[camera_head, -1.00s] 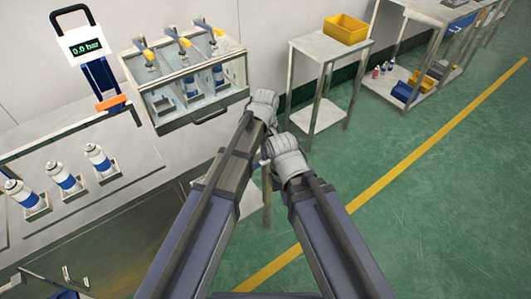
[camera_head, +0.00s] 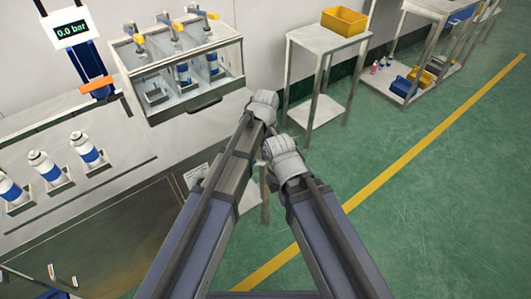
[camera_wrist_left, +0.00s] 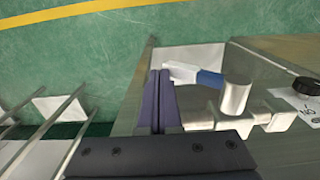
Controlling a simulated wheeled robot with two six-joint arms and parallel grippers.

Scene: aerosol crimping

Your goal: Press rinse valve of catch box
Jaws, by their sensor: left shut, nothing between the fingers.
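In the left wrist view, my left gripper (camera_wrist_left: 160,100) is shut and empty, its two dark fingers pressed together. Just right of its fingertips is a valve-like metal fitting (camera_wrist_left: 237,95) with a blue and white lever (camera_wrist_left: 208,78). The lever's white end lies close to the fingertips; I cannot tell if they touch. Behind it is a pale, box-like recess (camera_wrist_left: 200,53), perhaps the catch box. In the head view both arms reach forward, and their raised links hide the grippers and this spot. My right gripper is not visible.
A clear-fronted case (camera_head: 190,88) with yellow-handled valves stands at the back left. White and blue cans (camera_head: 44,165) stand on the bench beside a gauge reading 0.0 bar (camera_head: 72,29). A table (camera_head: 322,47) holds a yellow bin (camera_head: 344,22).

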